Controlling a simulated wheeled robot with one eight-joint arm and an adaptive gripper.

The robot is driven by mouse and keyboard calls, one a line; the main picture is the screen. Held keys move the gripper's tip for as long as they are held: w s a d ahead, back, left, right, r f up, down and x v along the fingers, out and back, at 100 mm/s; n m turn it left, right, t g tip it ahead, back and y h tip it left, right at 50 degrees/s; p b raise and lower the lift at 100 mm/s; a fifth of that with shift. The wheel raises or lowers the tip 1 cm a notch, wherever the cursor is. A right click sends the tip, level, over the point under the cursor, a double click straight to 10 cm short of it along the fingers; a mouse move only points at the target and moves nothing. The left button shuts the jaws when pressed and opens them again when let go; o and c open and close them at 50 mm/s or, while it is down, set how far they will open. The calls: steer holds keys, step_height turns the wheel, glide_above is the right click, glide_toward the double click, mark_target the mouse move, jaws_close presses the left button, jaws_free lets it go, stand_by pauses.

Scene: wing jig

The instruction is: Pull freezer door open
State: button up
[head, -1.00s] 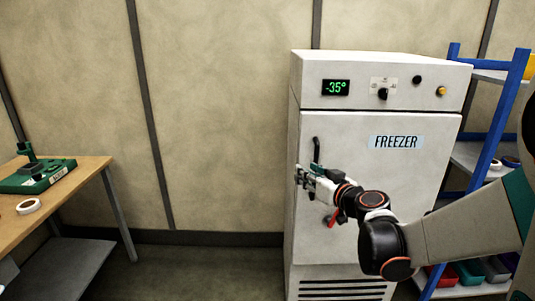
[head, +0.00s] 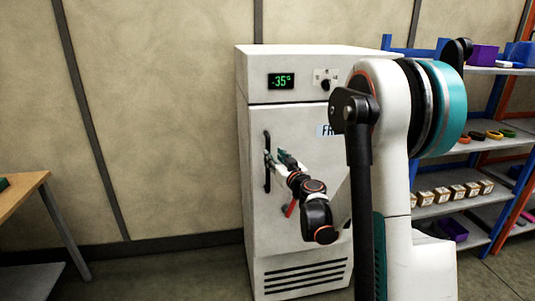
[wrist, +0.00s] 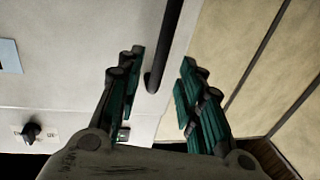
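The white freezer (head: 295,230) stands against the wall, and its front door (head: 320,165) looks shut. A black vertical bar handle (head: 267,180) is on the door's left side in the head view. My gripper (head: 277,158) is at the handle's upper half. In the wrist view, my gripper (wrist: 160,60) is open, with one green-padded finger on each side of the handle (wrist: 168,45). Gaps show between the handle and both fingers. The handle's far end is out of the wrist view. My arm hides the right part of the door and its label.
A blue-framed shelf (head: 465,208) with boxes and bins stands to the right of the freezer. A wooden-topped table (head: 25,192) is at the far left. The floor between table and freezer is clear. A black knob (wrist: 31,131) shows on the freezer's panel.

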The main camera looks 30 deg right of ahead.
steer(key=w+b, duration=0.1)
steer(key=w, duration=0.5)
steer(key=shift+w+d, duration=0.2)
steer(key=shift+d, duration=0.05)
jaws_close()
